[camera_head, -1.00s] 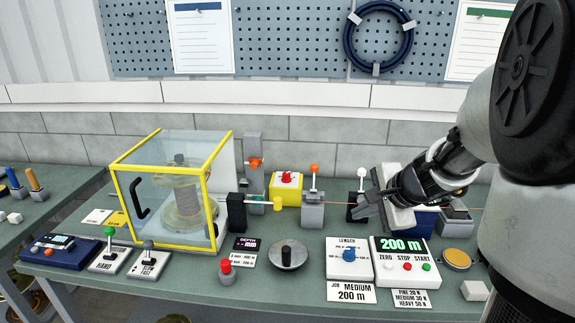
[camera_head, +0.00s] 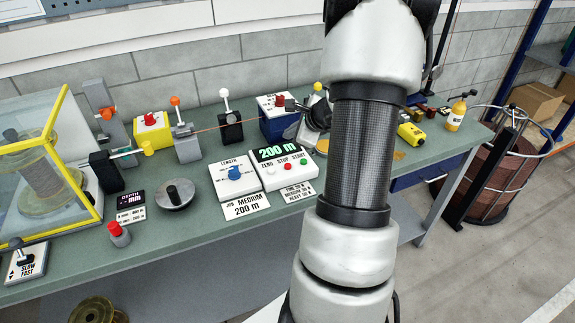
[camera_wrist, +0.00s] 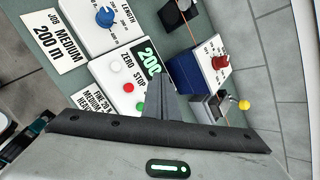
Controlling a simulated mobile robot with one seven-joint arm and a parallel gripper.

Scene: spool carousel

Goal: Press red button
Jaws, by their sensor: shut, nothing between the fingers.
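A small red button (camera_head: 285,167) marked STOP sits on the white counter box (camera_head: 257,178), between a white ZERO button (camera_head: 270,171) and a green START button (camera_head: 302,161). The wrist view shows the same red button (camera_wrist: 128,87) left of my fingertips, uncovered. A yellow box (camera_head: 152,133) carries another red button (camera_head: 150,119) on top. My gripper (camera_wrist: 160,84) is shut and empty, above the bench beside the counter's lit display (camera_wrist: 150,58). In the head view it is partly hidden behind my arm.
A blue box (camera_wrist: 198,68) with a red knob (camera_wrist: 220,62) stands close to my fingers. A thin orange wire (camera_head: 218,127) runs across the bench. A red-topped post (camera_head: 118,235) stands at the front left.

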